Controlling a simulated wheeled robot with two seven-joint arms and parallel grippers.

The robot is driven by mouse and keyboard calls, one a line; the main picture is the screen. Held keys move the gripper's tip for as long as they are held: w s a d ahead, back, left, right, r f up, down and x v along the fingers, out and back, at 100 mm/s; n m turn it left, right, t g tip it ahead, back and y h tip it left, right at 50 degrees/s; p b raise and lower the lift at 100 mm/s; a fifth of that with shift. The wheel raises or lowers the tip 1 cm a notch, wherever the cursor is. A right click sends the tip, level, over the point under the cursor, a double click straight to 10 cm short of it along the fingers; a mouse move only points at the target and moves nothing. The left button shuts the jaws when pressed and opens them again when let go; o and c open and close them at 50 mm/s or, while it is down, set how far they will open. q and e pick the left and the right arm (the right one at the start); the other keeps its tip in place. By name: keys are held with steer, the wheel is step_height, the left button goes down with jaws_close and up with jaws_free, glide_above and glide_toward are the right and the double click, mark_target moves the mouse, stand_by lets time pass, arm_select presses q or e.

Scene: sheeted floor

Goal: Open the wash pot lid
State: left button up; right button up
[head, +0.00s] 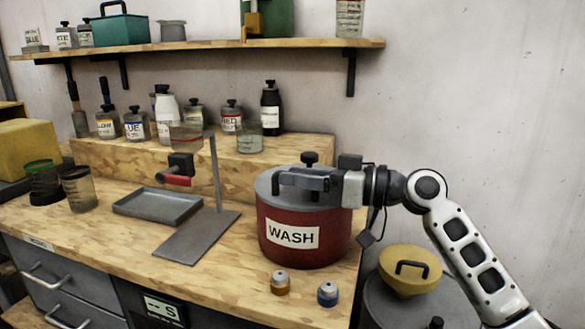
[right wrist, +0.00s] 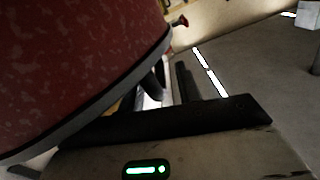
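The wash pot (head: 335,225) is a dark red round pot with a white WASH label, standing at the right end of the bench. Its grey lid (head: 264,186) is on, with a black knob (head: 310,158) upright on top. My right gripper (head: 279,181) reaches in from the right, level across the lid, in front of and below the knob as seen from the head. I cannot tell whether it touches the lid or how wide its fingers are. In the right wrist view the pot's red side (right wrist: 70,60) fills the upper left, close by. My left gripper is out of view.
Two small weights (head: 280,282) stand in front of the pot. A stand with a flat base (head: 200,238) and a tray (head: 158,206) lie to its left. Bottles (head: 271,108) line the raised step behind. A yellow lid (head: 410,270) is right of the bench.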

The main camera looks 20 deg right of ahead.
steer(key=shift+x, duration=0.8)
jaws_close()
